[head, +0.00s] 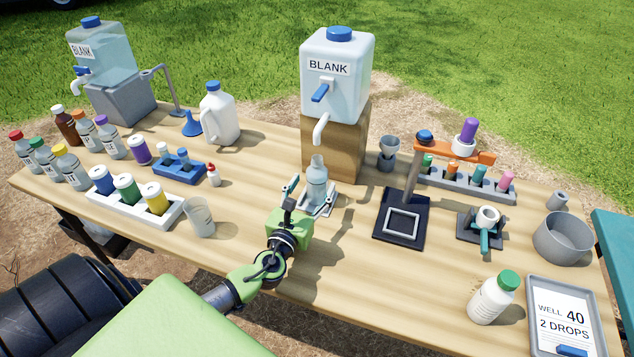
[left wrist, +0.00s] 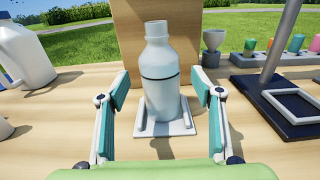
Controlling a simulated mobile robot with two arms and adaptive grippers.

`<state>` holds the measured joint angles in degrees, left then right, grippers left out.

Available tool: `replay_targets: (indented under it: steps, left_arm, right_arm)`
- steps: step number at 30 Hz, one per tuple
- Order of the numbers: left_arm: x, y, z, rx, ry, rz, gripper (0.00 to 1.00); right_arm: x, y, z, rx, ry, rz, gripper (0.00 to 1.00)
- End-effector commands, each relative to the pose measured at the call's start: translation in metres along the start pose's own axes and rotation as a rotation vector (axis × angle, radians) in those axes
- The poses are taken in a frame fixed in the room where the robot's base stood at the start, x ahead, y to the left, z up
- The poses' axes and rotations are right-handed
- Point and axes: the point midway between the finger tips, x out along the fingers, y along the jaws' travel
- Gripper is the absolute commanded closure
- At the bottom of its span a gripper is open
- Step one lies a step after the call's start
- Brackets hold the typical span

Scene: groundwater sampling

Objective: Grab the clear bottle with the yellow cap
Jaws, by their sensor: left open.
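The bottle with the yellow cap (head: 72,170) stands at the left end of the table, at the front of a group of small labelled bottles. It looks clear with a pale label. A clear bottle without a cap (head: 317,182) stands upright on a small pad under the spout of the blank container. It also shows in the left wrist view (left wrist: 161,85), with a dark ring around its body. My left gripper (left wrist: 159,76) is open, its teal-lined fingers on either side of this capless bottle with gaps on both sides. My right gripper is not in view.
A white rack (head: 110,208) of jars and a clear cup (head: 200,217) stand between my left gripper and the yellow-capped bottle. A wooden block (head: 340,150) is behind the capless bottle. A dark stand (head: 402,220) is to the right. The table's front middle is clear.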

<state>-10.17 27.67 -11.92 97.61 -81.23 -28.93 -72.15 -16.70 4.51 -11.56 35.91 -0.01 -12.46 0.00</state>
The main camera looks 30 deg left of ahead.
Motion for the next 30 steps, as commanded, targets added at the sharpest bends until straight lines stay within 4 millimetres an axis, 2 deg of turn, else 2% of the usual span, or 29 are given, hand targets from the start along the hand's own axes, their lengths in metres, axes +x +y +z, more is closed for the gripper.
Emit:
replay_targets:
  steps: [3,7,17,23,30]
  left_arm:
    - [0.019,0.001,0.0,-0.001,-0.002,0.001,0.4]
    - [0.035,0.001,-0.001,0.0,-0.003,0.001,0.4]
    - [0.041,0.0,-0.002,-0.001,-0.001,0.0,0.4]
    - [0.041,0.0,-0.002,-0.001,-0.001,0.0,0.88]
    - [0.041,0.001,-0.001,-0.001,-0.003,0.001,0.89]
  right_arm:
    - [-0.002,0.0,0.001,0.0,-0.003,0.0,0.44]
    - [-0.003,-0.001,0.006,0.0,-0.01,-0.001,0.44]
    - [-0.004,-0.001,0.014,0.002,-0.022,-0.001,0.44]
    - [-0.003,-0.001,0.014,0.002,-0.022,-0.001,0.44]
    - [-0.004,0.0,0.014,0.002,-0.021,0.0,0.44]
